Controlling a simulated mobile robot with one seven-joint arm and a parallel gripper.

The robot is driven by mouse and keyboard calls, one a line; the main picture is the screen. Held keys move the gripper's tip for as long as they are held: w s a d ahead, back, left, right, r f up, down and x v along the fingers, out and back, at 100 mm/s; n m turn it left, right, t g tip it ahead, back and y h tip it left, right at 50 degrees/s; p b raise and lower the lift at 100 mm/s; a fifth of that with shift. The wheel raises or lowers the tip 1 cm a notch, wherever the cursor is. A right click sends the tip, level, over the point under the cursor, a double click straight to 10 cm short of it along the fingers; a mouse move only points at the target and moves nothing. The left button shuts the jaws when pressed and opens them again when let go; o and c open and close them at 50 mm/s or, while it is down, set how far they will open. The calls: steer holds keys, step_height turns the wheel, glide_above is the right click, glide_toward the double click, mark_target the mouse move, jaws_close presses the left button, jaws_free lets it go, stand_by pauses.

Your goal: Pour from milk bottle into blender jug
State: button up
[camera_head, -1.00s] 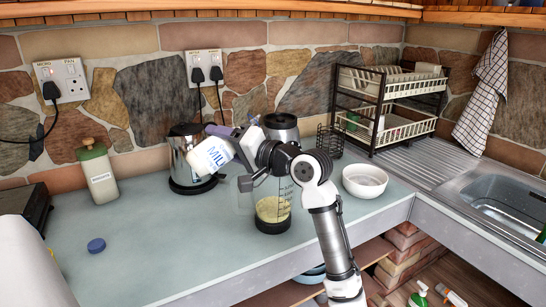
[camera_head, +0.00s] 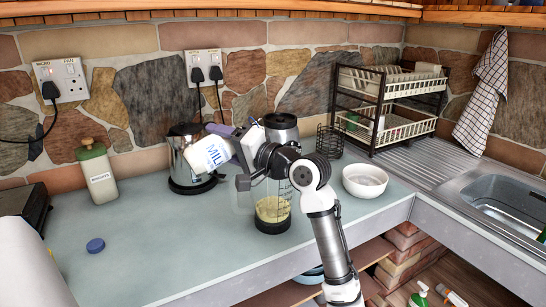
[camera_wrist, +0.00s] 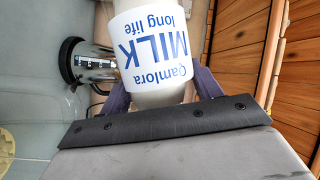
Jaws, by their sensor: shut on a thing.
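The white milk bottle (camera_head: 205,154) with blue lettering is tilted well over in the head view. It also shows in the wrist view (camera_wrist: 150,45), its label upside down. My gripper (camera_head: 229,143) is shut on it, with purple fingers on both sides of the bottle in the wrist view. The clear blender jug (camera_head: 272,212) stands upright on the counter, below and right of the bottle, with pale yellow contents at its bottom. My arm hides the jug's upper part. The bottle's mouth is not clearly visible, and I cannot tell whether milk is flowing.
A kettle (camera_head: 188,175) stands close behind the bottle. A white bowl (camera_head: 365,182) is right of the jug, near a dish rack (camera_head: 388,100) and sink (camera_head: 500,200). A blue cap (camera_head: 96,245) and green-lidded container (camera_head: 98,178) are at left. The front-left counter is mostly clear.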

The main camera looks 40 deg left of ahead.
steer(key=shift+w+d+r+m+y+p, duration=0.2)
steer(key=shift+w+r+m+y+p, duration=0.35)
steer(key=shift+r+m+p, duration=0.5)
stand_by(1.3)
steer(key=shift+w+f+m+t+p, duration=0.1)
steer(key=shift+f+m+t+p, duration=0.2)
steer(key=shift+p, duration=0.35)
stand_by(1.6)
steer(key=shift+r, duration=0.1)
